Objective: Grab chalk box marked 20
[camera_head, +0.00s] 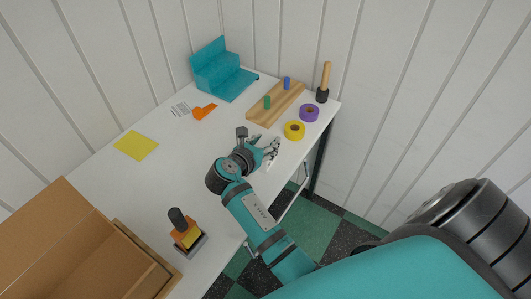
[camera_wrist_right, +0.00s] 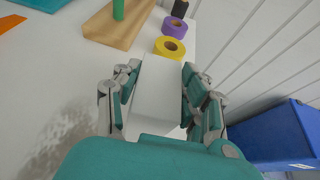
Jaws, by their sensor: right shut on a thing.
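My right gripper (camera_head: 269,149) is at the near right part of the white table, short of the yellow tape roll. In the right wrist view, its fingers (camera_wrist_right: 160,74) are shut on a plain white box (camera_wrist_right: 158,92), one set of fingers on each side. No number shows on the faces of the box that I see, so I cannot read a mark of 20. In the head view the box is mostly hidden by the hand. My left gripper is not in view.
Yellow tape (camera_head: 294,130), purple tape (camera_head: 309,113) and a wooden peg board (camera_head: 262,115) lie just beyond the hand. A teal stepped stand (camera_head: 221,75) is at the back. A stamp (camera_head: 184,229) and cardboard box (camera_head: 58,244) are near. A blue bin (camera_wrist_right: 268,132) stands off the table.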

